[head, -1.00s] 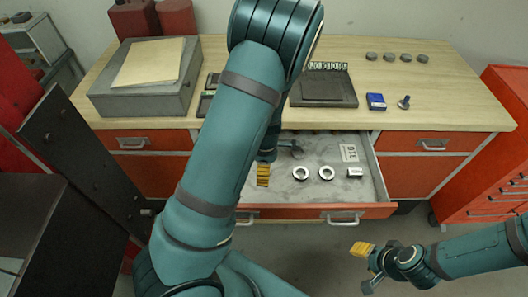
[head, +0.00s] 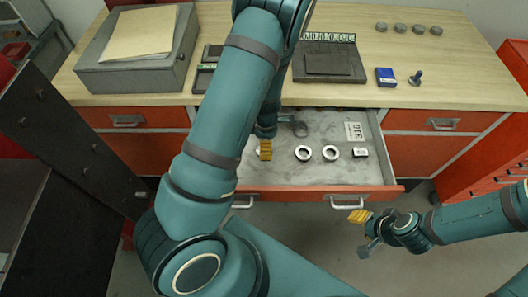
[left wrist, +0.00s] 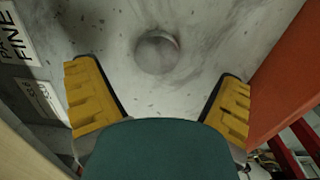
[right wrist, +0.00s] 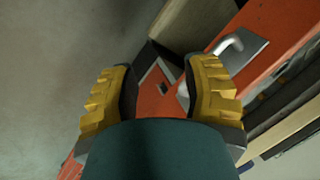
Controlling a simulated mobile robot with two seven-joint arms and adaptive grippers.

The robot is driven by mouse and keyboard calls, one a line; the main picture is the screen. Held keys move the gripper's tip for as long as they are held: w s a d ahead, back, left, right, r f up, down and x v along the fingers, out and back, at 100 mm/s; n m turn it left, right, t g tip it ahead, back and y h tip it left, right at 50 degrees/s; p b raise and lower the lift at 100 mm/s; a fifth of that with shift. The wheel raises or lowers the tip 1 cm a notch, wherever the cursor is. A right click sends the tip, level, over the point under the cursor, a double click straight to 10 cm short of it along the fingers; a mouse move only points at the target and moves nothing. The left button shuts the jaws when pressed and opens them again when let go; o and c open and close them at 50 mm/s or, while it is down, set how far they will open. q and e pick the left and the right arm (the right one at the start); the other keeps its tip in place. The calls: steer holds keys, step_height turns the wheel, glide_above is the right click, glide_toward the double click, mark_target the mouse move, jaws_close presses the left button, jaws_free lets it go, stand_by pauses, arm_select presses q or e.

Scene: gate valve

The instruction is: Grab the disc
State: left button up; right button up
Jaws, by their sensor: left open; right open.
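A round grey disc (left wrist: 157,52) lies flat on the pale marbled drawer floor in the left wrist view, just ahead of and between the fingertips. I cannot make it out in the head view, where my left arm covers part of the drawer. My left gripper (head: 281,139) is inside the open drawer, pointing down; it also shows in the left wrist view (left wrist: 158,70), open and empty. My right gripper (head: 363,232) is open and empty, in front of the drawer at its right; its fingers (right wrist: 160,80) show in the right wrist view.
The open drawer (head: 225,176) also holds two metal rings (head: 303,153) (head: 331,153), a small metal piece (head: 361,152) and a label card (head: 354,131). Several grey discs (head: 381,27) stand on the bench. The drawer walls limit room around my left gripper; floor is free before the drawer.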

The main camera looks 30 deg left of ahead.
arm_select(q)
steer(key=f, duration=0.3)
steer(key=f+b, duration=0.1)
steer(key=f, duration=0.1)
steer(key=shift+a+f, duration=0.15)
steer(key=shift+a, duration=0.15)
steer(key=c, duration=1.4)
